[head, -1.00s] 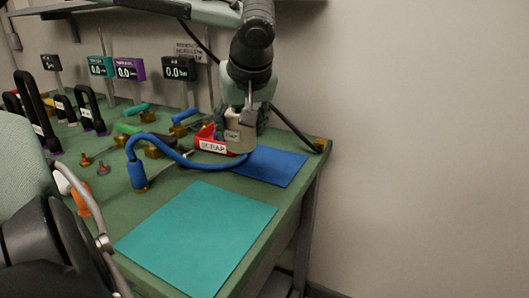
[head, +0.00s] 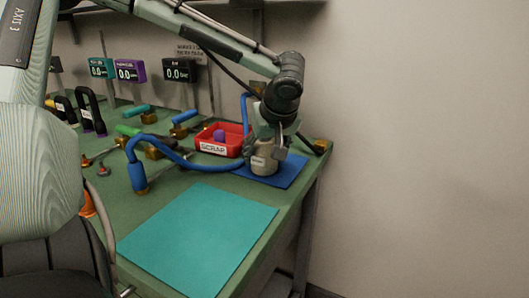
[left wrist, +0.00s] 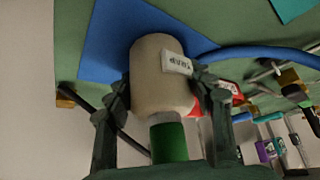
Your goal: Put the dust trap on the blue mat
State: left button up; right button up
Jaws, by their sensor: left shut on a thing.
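The dust trap, a beige cylinder with a white label, is in the head view (head: 264,163) at the far right of the bench. It stands roughly upright over the blue mat (head: 291,172). My left gripper (head: 267,146) is shut on it from above. In the left wrist view the beige body (left wrist: 160,75) and a green neck (left wrist: 168,141) sit between the two fingers (left wrist: 165,110), with the blue mat (left wrist: 100,45) beyond. Whether its base touches the mat I cannot tell. My right gripper is not in view.
A red SCRAP bin (head: 212,149) with a purple piece in it stands just left of the mat. A blue hose (head: 175,156) curves across the bench towards the mat. The teal mat (head: 198,235) in front is clear. The bench's right edge is close to the blue mat.

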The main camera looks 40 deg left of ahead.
pick_arm(q)
jog(key=o, duration=1.4)
jog(key=shift+c, duration=0.2)
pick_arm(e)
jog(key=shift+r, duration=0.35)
pick_arm(q)
jog(key=shift+r, duration=0.1)
jog(key=v, duration=1.2)
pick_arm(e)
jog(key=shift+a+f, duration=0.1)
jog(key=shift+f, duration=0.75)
